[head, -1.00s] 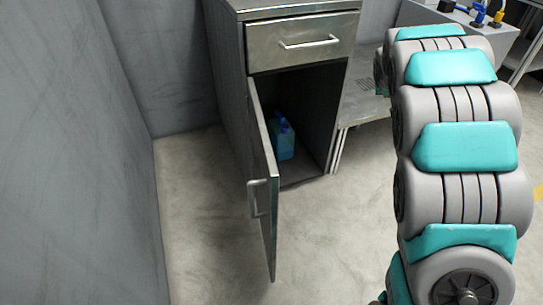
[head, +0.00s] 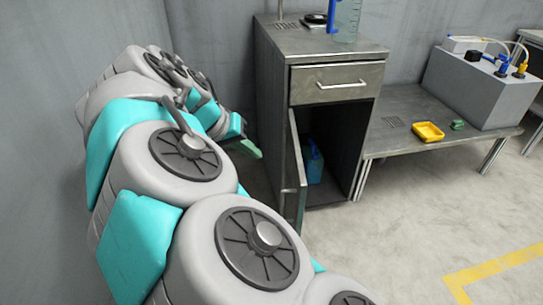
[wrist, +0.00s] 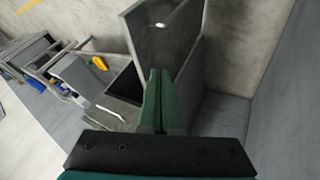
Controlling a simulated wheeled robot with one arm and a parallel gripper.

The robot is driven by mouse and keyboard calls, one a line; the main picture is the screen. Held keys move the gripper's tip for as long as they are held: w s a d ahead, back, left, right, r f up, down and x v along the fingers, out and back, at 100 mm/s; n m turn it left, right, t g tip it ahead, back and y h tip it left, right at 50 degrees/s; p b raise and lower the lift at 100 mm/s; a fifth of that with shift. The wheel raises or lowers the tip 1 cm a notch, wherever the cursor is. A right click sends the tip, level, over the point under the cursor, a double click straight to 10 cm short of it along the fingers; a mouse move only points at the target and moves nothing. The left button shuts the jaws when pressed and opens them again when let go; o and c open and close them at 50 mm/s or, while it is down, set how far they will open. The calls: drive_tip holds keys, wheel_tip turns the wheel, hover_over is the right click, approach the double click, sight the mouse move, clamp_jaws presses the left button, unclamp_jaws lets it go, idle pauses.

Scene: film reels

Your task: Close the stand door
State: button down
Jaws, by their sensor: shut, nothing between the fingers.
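The grey metal stand (head: 272,90) has a shut drawer (head: 335,82) above an open compartment. Its door (head: 297,175) is hinged at the left and stands open towards me, seen nearly edge-on, with a handle (head: 289,190) on its outer side.
A blue container (head: 314,163) stands inside the compartment. A jug (head: 346,20) stands on top. A wall (head: 40,130) is close on the left; floor at right is clear.

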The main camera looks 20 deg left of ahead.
drive_tip(key=p, duration=0.1)
approach(296, 171)
wheel_tip(296, 171, down, 4)
drive_tip(key=w+a, duration=0.1)
drive_tip(key=a, duration=0.1)
drive_tip(key=shift+w+d+r+p, duration=0.1)
drive_tip(key=shift+w+d+p, duration=0.2)
drive_tip(key=shift+d, duration=0.55)
drive_tip(key=shift+w+d+p, duration=0.1)
drive_tip(key=shift+w+d, duration=0.3)
drive_tip(key=shift+d, duration=0.4)
